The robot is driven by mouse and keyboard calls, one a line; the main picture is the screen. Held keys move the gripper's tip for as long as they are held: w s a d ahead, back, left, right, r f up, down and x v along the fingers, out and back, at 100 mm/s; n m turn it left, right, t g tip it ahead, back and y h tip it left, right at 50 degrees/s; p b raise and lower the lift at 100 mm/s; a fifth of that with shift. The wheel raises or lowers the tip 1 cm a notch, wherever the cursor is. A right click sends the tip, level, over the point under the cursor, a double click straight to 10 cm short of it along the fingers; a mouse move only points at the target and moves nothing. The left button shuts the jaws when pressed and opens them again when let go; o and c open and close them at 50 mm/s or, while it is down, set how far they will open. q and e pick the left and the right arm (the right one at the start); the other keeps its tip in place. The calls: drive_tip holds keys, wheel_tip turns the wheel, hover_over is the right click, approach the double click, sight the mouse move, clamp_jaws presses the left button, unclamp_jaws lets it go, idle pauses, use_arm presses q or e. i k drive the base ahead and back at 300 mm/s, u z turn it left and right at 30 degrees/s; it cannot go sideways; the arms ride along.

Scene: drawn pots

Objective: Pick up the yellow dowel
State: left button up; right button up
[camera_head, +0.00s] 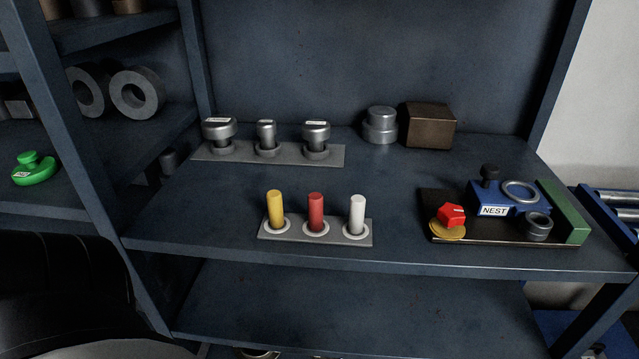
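The yellow dowel (275,208) stands upright in the left white-ringed hole of a grey holder plate (314,237) near the shelf's front edge. A red dowel (316,210) stands in the middle hole and a white dowel (357,211) in the right one. Neither of my grippers shows in the head view.
Behind is a grey plate (222,152) with several metal knobbed parts. A metal cylinder (381,125) and a brown block (429,126) stand at the back. A fixture board (480,238) with a blue "NEST" block (492,210) is at right. Shelf space between is clear.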

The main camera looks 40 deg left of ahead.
sight(274, 201)
drive_tip(key=k, duration=1)
drive_tip(key=u, duration=1.7)
drive_tip(key=i, duration=0.5)
drive_tip(key=u, duration=0.05)
